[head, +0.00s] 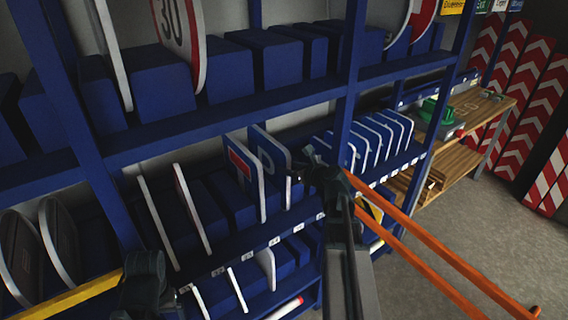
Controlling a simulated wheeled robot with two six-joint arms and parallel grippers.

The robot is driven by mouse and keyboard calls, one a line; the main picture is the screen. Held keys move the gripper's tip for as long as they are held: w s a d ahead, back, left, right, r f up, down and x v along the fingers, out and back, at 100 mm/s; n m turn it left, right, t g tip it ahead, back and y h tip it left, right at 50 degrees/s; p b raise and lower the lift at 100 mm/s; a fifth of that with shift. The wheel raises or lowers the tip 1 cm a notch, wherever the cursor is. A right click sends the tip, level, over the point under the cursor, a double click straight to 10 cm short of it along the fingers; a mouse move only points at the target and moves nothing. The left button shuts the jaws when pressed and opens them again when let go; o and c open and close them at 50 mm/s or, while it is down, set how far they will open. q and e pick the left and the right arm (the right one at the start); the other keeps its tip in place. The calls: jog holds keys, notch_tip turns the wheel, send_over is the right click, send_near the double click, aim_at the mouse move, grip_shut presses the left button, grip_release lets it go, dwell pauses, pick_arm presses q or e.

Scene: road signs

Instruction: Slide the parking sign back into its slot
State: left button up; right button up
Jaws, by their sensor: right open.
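The parking sign (268,152) is a blue panel with a pale P and a white edge. It stands upright on the middle shelf among the blue divider blocks, beside another blue sign with a red patch (240,164). It rises above the blocks around it; its lower edge and the slot beneath are hard to see. My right gripper (306,166) is open just right of the parking sign, and I cannot tell whether it touches. My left gripper (145,272) is a dark shape at the lower left; its fingers are unclear.
A blue shelf post (346,115) rises close behind my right gripper. Several thin white-edged panels (368,142) stand to the right. Orange bars (430,250) cross the lower right, and a yellow bar (70,300) the lower left. A wooden workbench (478,108) stands beyond.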

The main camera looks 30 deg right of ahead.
jog(key=p+v, duration=0.2)
jog(key=v, duration=0.7)
jog(key=shift+p, duration=0.35)
jog(key=shift+r, duration=0.1)
jog(key=s+a+f+n+g+y, duration=0.15)
jog(key=a+f+n+g, duration=0.3)
jog(key=a+n, duration=0.65)
jog(key=a+f+n+g+y, duration=0.25)
jog(key=a+f+n, duration=0.4)
jog(key=a, duration=0.75)
jog(key=s+a+f+n+g+h, duration=0.1)
jog(key=s+a+n+g+h, duration=0.2)
jog(key=s+a+n, duration=0.3)
jog(key=s+a+f+n+g+h, duration=0.2)
jog(key=s+a+n, duration=0.5)
jog(key=n, duration=0.8)
jog(key=shift+f+g+h+b, duration=0.3)
jog(key=shift+g+h+b, duration=0.15)
jog(key=shift+g+h, duration=0.4)
jog(key=shift+s+a+n, duration=0.1)
jog(key=shift+s+n, duration=0.05)
jog(key=shift+n, duration=0.1)
